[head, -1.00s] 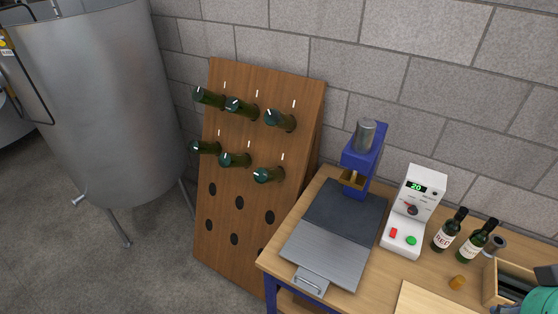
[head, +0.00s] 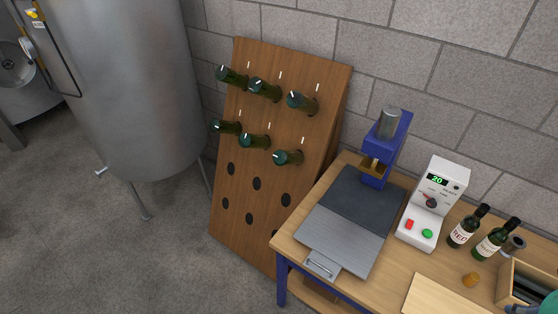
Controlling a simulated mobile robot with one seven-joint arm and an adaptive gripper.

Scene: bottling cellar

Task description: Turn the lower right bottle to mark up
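An upper row of three similar bottles is above.
A workbench (head: 283,243) at right holds a blue press (head: 397,150), a white control box (head: 434,195) reading 20, two bottles and a wooden box (head: 508,284). A steel tank (head: 125,90) stands left of the rack. Floor before the rack is clear.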

